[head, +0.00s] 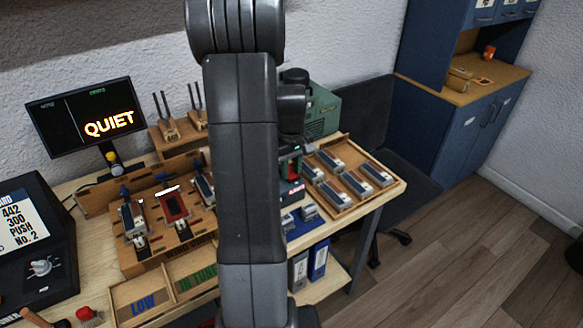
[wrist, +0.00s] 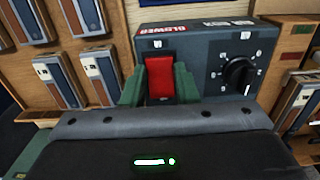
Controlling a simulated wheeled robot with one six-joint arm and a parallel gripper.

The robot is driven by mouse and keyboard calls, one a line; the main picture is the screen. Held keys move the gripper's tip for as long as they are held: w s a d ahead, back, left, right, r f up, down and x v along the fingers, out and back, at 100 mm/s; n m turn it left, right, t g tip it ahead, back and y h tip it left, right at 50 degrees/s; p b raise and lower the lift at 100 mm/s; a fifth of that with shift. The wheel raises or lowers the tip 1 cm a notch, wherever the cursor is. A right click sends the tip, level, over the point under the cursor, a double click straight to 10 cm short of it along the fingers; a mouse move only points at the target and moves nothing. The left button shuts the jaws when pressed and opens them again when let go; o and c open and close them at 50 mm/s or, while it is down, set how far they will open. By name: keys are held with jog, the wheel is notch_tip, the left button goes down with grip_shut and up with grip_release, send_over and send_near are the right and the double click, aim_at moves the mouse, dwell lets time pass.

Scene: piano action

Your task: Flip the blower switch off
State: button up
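The blower box (wrist: 207,50) is dark grey with a red BLOWER label, and it fills the upper middle of the wrist view. Its red rocker switch (wrist: 160,77) is on the left of the panel, and a black knob (wrist: 239,73) is on the right. I cannot tell which way the rocker is tipped. My gripper (wrist: 160,86) is at the switch, with its green fingers apart, one on each side of the red rocker. I cannot tell whether they touch it. In the head view my arm hides most of the box and the gripper.
A wooden tray (head: 396,184) with several grey-and-wood blocks lies right of the box. A green machine (head: 322,112) stands behind. A monitor (head: 84,117) reading QUIET and a wooden rack (head: 160,259) are at left.

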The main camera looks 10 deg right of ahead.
jog(key=shift+w+a+r+g+p, duration=0.1)
jog(key=shift+w+r+g+p, duration=0.15)
jog(key=shift+g+p, duration=0.6)
jog(key=shift+c, duration=0.3)
jog(key=shift+w+g+h+p, duration=0.2)
jog(key=shift+g+h+p, duration=0.35)
jog(key=shift+p, duration=0.5)
jog(key=shift+f, duration=0.1)
jog(key=o, duration=1)
jog(key=b+v, duration=0.1)
jog(key=v, duration=1.2)
jog(key=shift+r, duration=0.35)
jog(key=shift+f, duration=0.1)
